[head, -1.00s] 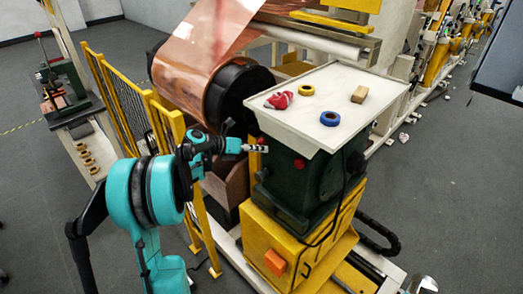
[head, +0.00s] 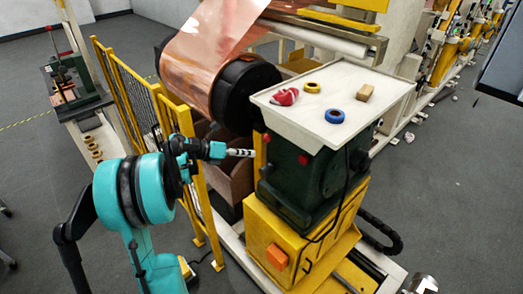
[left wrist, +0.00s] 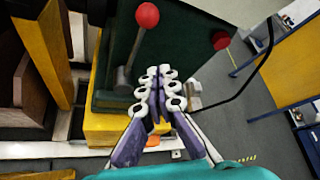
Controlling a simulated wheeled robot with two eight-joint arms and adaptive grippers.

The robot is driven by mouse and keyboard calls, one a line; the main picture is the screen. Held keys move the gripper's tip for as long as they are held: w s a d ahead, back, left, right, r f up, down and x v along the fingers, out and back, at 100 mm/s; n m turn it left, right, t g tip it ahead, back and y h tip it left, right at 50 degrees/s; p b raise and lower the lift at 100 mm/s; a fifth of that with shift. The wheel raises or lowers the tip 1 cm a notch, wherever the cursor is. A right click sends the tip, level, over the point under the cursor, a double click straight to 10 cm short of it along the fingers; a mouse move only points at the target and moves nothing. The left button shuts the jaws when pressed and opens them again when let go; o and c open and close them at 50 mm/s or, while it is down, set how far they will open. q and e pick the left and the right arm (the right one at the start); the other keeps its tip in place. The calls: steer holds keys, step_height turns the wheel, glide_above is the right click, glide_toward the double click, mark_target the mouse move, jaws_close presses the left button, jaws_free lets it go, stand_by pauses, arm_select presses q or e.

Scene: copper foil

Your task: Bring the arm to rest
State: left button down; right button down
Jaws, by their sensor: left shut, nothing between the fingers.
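My left gripper (head: 243,153) is at the end of the teal arm that comes in from the left in the head view. It is shut and empty, just left of the dark green machine body (head: 285,170) and below the tray's left corner. In the left wrist view the gripper (left wrist: 158,75) has its fingers together, pointing at the green body, with a red ball-ended lever (left wrist: 146,16) ahead of them. Whether the fingertips touch anything cannot be told.
A yellow fence (head: 180,125) stands close behind the arm. A copper foil roll (head: 190,80) is behind.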

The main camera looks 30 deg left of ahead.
arm_select(q)
steer(key=s+d+m+g+y+b, duration=0.1)
steer(key=s+d+m+g+y, duration=0.1)
steer(key=s+d+m, duration=0.55)
steer(key=s+d+m+g+y+b, duration=0.15)
steer(key=s+d+m, duration=0.25)
steer(key=d+m, duration=0.55)
steer(key=s+d+f+m+y, duration=0.2)
steer(key=s+m, duration=0.4)
steer(key=m, duration=0.3)
steer(key=s+d+f+m+y, duration=0.2)
steer(key=s+f+m, duration=0.1)
steer(key=s+m, duration=0.4)
steer(key=m+b, duration=0.1)
steer(key=m, duration=0.2)
steer(key=shift+s+y, duration=0.25)
steer(key=shift+y, duration=0.1)
arm_select(e)
steer(key=f, duration=0.3)
steer(key=shift+s+d+f, duration=0.1)
steer(key=shift+s+d, duration=0.05)
steer(key=shift+d, duration=0.15)
